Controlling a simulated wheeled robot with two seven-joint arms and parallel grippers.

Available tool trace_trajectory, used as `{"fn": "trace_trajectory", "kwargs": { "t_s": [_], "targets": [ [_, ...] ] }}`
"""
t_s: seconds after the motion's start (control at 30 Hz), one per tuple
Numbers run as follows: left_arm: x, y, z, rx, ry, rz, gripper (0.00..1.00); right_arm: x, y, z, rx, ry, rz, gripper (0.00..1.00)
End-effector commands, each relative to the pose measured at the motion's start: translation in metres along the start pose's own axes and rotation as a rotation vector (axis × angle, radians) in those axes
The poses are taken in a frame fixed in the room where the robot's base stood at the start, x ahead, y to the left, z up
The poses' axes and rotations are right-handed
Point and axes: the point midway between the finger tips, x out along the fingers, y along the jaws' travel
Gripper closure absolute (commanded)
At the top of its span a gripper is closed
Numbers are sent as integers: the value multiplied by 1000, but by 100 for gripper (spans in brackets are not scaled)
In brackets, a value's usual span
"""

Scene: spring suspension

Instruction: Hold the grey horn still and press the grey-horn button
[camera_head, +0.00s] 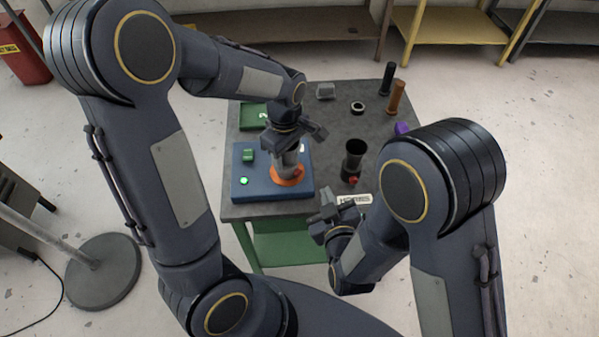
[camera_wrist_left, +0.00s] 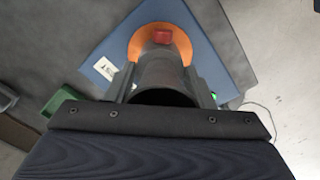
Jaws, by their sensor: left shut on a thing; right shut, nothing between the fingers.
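The grey horn (camera_head: 287,160) stands upright on an orange ring (camera_head: 287,181) on a blue base plate (camera_head: 240,188). My left gripper (camera_head: 287,142) is above it, shut on its upper part. In the left wrist view the dark round mouth of the grey horn (camera_wrist_left: 163,92) sits between the fingers. My right gripper (camera_head: 330,205) is shut and empty, in front of the table's front edge, apart from the horn.
A black horn (camera_head: 353,158) with a red button stands right of the blue base. Black and orange cylinders (camera_head: 396,97), a ring (camera_head: 357,107) and a purple piece (camera_head: 402,128) stand behind. A label (camera_head: 354,199) lies at the front edge.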

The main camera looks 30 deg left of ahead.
Motion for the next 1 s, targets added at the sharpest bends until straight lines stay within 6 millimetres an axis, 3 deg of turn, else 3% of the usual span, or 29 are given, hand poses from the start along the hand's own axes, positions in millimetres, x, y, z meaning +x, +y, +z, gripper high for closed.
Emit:
{"fn": "trace_trajectory", "kwargs": {
  "t_s": [0.47, 0.5, 0.67, 1.0],
  "targets": [
    [0, 0, 0, 0, 0, 1, 79, 0, 0, 0, 0, 0, 0, 100],
    [0, 0, 0, 0, 0, 1, 48, 0, 0, 0, 0, 0, 0, 100],
    [0, 0, 0, 0, 0, 1, 27, 0, 0, 0, 0, 0, 0, 100],
    [-4, 1, 0, 0, 0, 2, 26, 0, 0, 0, 0, 0, 0, 100]
  ]
}}
